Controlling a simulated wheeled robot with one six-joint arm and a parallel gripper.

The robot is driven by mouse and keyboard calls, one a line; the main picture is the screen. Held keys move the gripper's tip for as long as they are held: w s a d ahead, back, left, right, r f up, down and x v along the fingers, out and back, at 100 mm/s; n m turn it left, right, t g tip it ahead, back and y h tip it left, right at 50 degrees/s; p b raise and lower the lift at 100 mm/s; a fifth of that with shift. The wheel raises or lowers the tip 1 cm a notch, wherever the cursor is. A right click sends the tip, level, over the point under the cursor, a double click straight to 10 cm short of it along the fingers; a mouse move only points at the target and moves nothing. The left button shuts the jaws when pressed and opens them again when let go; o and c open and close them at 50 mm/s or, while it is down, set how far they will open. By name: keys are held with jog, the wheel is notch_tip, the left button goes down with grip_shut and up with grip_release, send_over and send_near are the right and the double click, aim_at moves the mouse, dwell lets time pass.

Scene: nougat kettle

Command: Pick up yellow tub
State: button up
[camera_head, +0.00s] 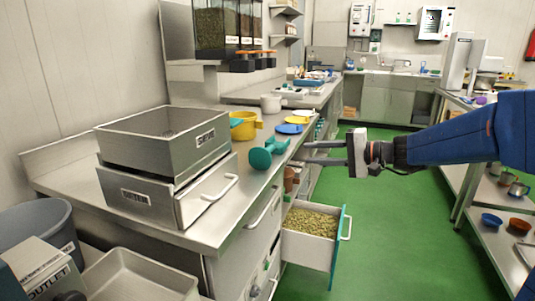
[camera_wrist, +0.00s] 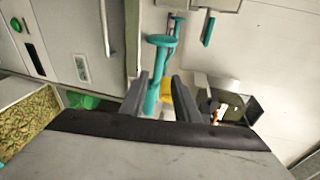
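The yellow tub (camera_head: 245,126) stands on the steel counter, behind the teal tool and right of the stacked steel boxes. A small part of the yellow tub (camera_wrist: 166,92) shows in the wrist view between my fingers, mostly hidden. My gripper (camera_head: 308,152) is over the counter's right edge, right of the tub and apart from it. Its two fingers (camera_wrist: 160,92) stand apart in the wrist view, with nothing held between them.
A teal tool (camera_head: 268,153) with a round head lies near the counter edge, in front of the tub. Yellow and blue discs (camera_head: 292,124) lie beyond it. An open drawer (camera_head: 310,225) of green granules juts out below. The green floor (camera_head: 400,230) is clear.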

aim_at(270, 153)
jog(key=x, duration=1.5)
jog(key=shift+w+d+f, duration=0.1)
jog(key=shift+w, duration=0.2)
grip_shut()
